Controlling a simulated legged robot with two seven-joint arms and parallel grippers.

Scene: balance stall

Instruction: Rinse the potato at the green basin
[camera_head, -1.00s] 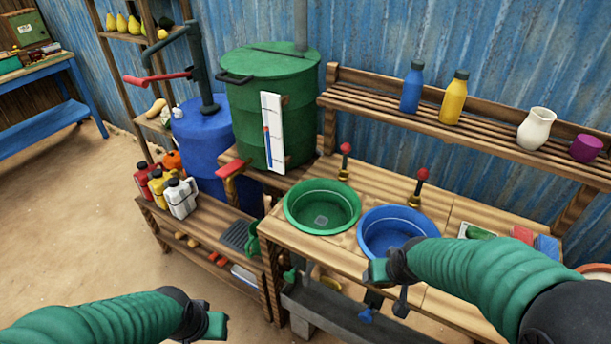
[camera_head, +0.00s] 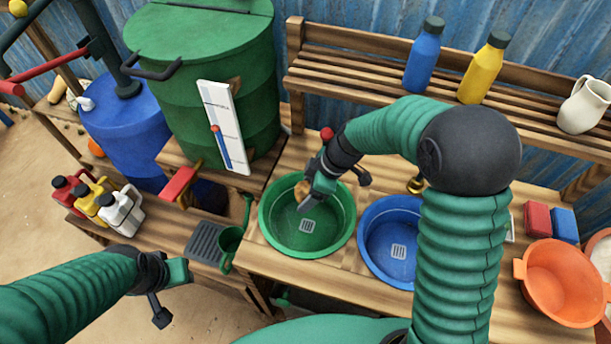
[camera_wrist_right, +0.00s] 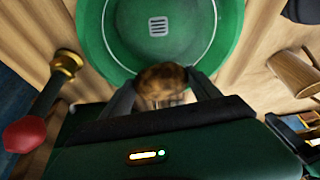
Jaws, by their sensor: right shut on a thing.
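The green basin (camera_head: 333,243) is set in the wooden counter, with a drain grate in its floor. My right gripper (camera_head: 307,195) is over the back of the basin, pointing down into it. It is shut on the brown potato (camera_head: 302,189), which is mostly hidden by the fingers in the head view. In the right wrist view the potato (camera_wrist_right: 161,84) sits between both fingers, in front of the green basin (camera_wrist_right: 100,50). No water stream is visible. My left gripper (camera_head: 178,270) is low at the left, away from the basin; its finger gap cannot be made out.
A blue basin (camera_head: 364,263) stands right of the green one, an orange tub (camera_head: 560,285) farther right. A red-knobbed tap (camera_wrist_right: 45,100) is beside my right gripper. A green drum (camera_head: 160,105) with a gauge stands behind left. A green mug (camera_head: 230,245) is left of the basin.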

